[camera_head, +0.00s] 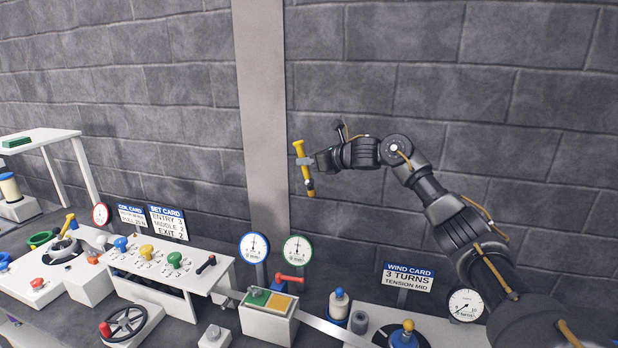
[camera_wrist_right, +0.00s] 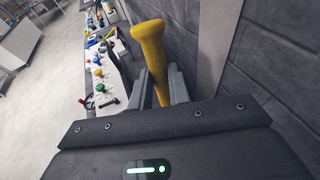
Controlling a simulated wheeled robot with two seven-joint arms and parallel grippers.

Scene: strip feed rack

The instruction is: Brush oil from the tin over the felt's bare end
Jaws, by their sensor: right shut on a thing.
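My right gripper (camera_head: 305,161) is shut on the yellow-handled brush (camera_head: 309,184), high above the bench in front of the wall. The brush is nearly upright, and its lower tip is small and hard to make out. In the right wrist view the yellow handle (camera_wrist_right: 151,50) stands between the two fingers. Far below it, a white box (camera_head: 266,325) carries a green part and a tan-yellow pad (camera_head: 281,302), which looks like the felt. A small grey cylinder (camera_head: 359,322) to its right may be the oil tin; I cannot tell. My left gripper is not in view.
Two dial gauges (camera_head: 297,249) and a red lever (camera_head: 289,280) stand behind the white box. A blue-and-white bottle (camera_head: 339,304) stands right of it, near the wind card (camera_head: 409,276). A knobbed white rack (camera_head: 150,262) is on the left. Air around the brush is clear.

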